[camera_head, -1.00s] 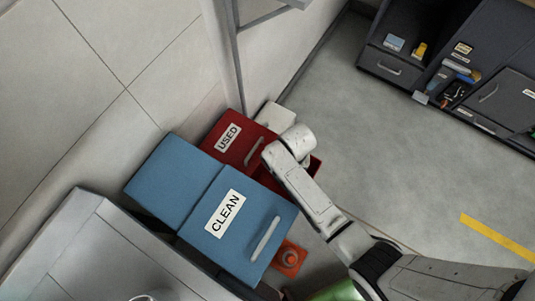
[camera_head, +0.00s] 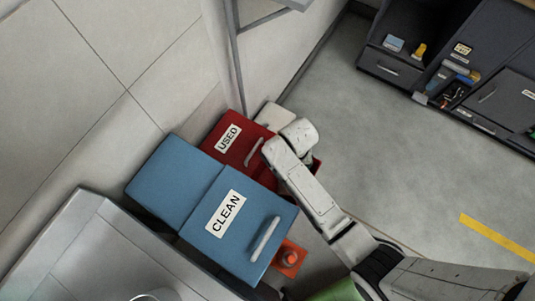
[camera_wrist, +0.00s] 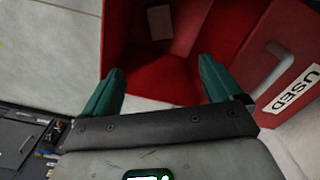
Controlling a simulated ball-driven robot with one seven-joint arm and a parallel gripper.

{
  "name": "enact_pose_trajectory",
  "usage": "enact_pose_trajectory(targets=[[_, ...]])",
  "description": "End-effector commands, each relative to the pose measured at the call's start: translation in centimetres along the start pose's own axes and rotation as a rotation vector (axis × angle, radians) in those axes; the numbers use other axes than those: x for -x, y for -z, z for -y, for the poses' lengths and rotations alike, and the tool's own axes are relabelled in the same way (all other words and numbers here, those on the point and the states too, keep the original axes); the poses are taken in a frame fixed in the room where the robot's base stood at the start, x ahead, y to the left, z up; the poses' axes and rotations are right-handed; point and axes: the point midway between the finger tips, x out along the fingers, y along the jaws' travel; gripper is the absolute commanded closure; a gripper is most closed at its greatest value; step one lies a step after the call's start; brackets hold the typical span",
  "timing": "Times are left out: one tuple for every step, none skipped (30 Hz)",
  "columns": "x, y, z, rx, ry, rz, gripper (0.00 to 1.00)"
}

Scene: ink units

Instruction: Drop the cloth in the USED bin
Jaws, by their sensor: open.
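The red USED bin (camera_head: 233,143) stands beside the blue CLEAN bin (camera_head: 228,224) in the head view. In the wrist view the USED bin (camera_wrist: 235,40) is open, with its handle and label at the right. A small pale, flat patch (camera_wrist: 160,22) shows inside it; I cannot tell whether this is the cloth. My gripper (camera_wrist: 162,66) is open over the edge of the bin, its teal fingers apart with nothing seen between them. In the head view my wrist hides the gripper and part of the bin. No cloth shows clearly elsewhere.
A cream box (camera_head: 272,115) stands behind the USED bin by the wall. An orange object (camera_head: 290,259) lies beside the CLEAN bin, and a green thing (camera_head: 335,291) is at the bottom edge. Dark cabinets (camera_head: 450,70) stand at the upper right. The grey floor between is clear.

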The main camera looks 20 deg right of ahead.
Motion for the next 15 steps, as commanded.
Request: enact_pose_trajectory(targets=[[1.3, 0.1, 0.1, 0.0, 0.003, -0.004, 0.07], [1.9, 0.1, 0.0, 0.0, 0.002, -0.003, 0.07], [2.6, 0.0, 0.0, 0.0, 0.002, -0.003, 0.07], [3.2, 0.1, 0.1, 0.0, 0.003, -0.003, 0.07], [3.8, 0.0, 0.0, 0.0, 0.002, -0.002, 0.07], [4.5, 0.0, 0.1, 0.0, 0.002, -0.003, 0.07], [5.0, 0.0, 0.0, 0.0, 0.001, -0.002, 0.07], [5.4, 0.0, 0.0, 0.0, 0.002, -0.002, 0.07], [5.9, 0.0, 0.0, 0.001, 0.001, -0.001, 0.07], [6.3, 0.0, 0.1, 0.001, 0.001, -0.002, 0.07], [6.6, 0.0, 0.0, 0.001, 0.001, -0.001, 0.07], [7.0, 0.0, 0.0, 0.001, 0.0, 0.0, 0.07], [7.2, 0.0, 0.0, 0.001, 0.0, -0.001, 0.07], [7.3, 0.0, 0.0, 0.001, 0.001, -0.001, 0.07], [7.5, 0.0, 0.0, 0.001, 0.0, 0.0, 0.07]])
